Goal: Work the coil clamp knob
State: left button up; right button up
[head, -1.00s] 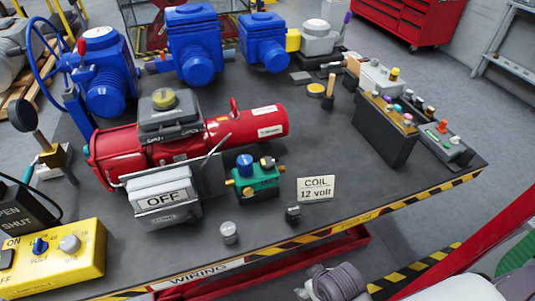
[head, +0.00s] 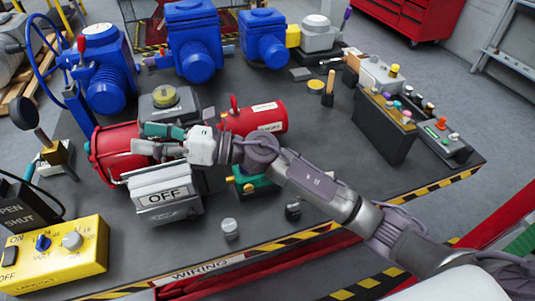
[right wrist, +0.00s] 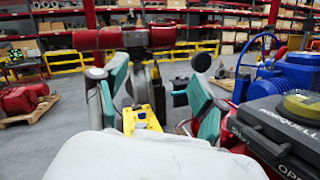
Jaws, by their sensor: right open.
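The green solenoid block (head: 262,183) stands on the bench behind my right arm. Only parts of it show; the blue top and the knob seen on it earlier are hidden by my arm. I cannot tell which part is the coil clamp knob. My right gripper (head: 147,138) is open, with nothing between its fingers, above the red actuator (head: 115,142) and behind the OFF box (head: 163,195). In the right wrist view, its teal-padded fingers (right wrist: 160,95) stand apart. My left gripper is not in view.
Two loose grey and black knobs, one grey (head: 230,229) and one dark (head: 293,210), sit near the bench's front edge. A yellow control box (head: 85,265) is at front left. Blue actuators (head: 193,60) line the back. A terminal box (head: 385,125) is at right.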

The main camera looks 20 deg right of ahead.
notch_tip(320, 180, down, 7)
jog(key=d+n+g+h, duration=0.1)
jog(key=n+g+h, duration=0.55)
jog(key=n, duration=0.45)
jog(key=w+d+n+h, duration=0.1)
jog(key=w+d+h, duration=0.1)
jog(key=d, duration=0.3)
jog(key=w+d+f+n+h, duration=0.1)
jog(key=w+d+h, duration=0.1)
jog(key=d+h, duration=0.2)
jog(key=w+d+f+n+t+h, duration=0.1)
jog(key=w+d+n+h, duration=0.1)
jog(key=d+h, duration=0.2)
jog(key=shift+d+f, duration=0.1)
jog(key=shift+d, duration=1.75)
jog(key=w+d+r+h, duration=0.1)
jog(key=d+r+h, duration=0.15)
jog(key=d, duration=0.55)
jog(key=shift+h, duration=0.4)
jog(key=f+p, duration=0.2)
jog(key=f, duration=0.4)
jog(key=f+p, duration=0.2)
jog(key=f, duration=0.4)
jog(key=shift+w+a+f+p, duration=0.2)
jog(key=shift+f+p, duration=0.1)
jog(key=shift+p, duration=0.1)
jog(key=shift+f, duration=0.55)
